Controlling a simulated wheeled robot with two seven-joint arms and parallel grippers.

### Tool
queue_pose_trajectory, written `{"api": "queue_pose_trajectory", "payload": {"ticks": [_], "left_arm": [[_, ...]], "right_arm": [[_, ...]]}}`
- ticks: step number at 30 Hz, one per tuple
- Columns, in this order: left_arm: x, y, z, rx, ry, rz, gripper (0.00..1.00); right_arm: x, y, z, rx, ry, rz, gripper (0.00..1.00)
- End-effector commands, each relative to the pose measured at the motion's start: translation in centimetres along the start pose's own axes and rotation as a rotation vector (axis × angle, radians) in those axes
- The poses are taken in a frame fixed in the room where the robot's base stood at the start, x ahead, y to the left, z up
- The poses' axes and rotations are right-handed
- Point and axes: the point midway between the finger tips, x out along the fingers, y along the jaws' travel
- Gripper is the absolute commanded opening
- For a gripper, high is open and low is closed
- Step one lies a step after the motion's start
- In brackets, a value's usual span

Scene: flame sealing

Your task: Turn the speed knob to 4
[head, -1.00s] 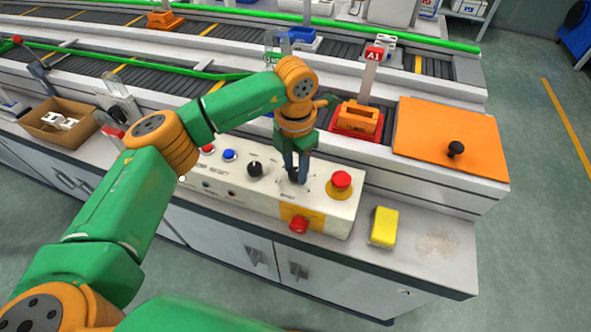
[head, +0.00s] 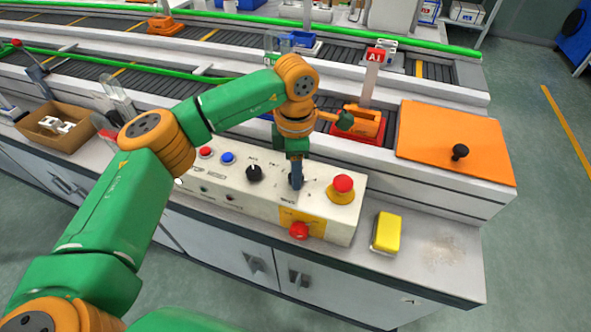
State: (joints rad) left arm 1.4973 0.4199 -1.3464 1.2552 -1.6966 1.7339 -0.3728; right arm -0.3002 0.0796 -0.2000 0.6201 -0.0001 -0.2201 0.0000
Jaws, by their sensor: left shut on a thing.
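The white control panel (head: 225,187) lies along the front of the bench. My left gripper (head: 296,185) points down onto its right half, shut on the speed knob. The gripper's fingers hide the knob and most of its scale, so I cannot read its setting. A second black knob (head: 254,173) with a white pointer line stands free on the panel to the left of the gripper. My right gripper is not in view.
A red emergency button (head: 343,184) on a yellow base is close right of the gripper. A red knob (head: 299,231) sticks out of the panel's front. A yellow block (head: 386,231) lies right of the panel. An orange lid (head: 452,141) with a black handle lies behind.

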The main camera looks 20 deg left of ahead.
Motion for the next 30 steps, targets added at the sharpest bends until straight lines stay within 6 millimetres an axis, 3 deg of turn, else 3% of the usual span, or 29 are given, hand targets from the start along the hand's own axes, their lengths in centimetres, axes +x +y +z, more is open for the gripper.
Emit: {"api": "queue_pose_trajectory", "payload": {"ticks": [16,17,20,30], "left_arm": [[0.01,-0.01,0.02,0.023,-0.001,0.0,0.0],[0.01,-0.01,0.02,0.023,-0.001,0.0,0.47],[0.01,-0.01,0.02,0.023,-0.001,0.0,0.72],[-0.68,0.05,0.04,0.022,-0.001,0.002,0.72]], "right_arm": [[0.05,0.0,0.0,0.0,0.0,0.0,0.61],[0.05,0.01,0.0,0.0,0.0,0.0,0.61],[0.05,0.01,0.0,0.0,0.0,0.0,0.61],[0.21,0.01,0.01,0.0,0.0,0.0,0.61]]}}
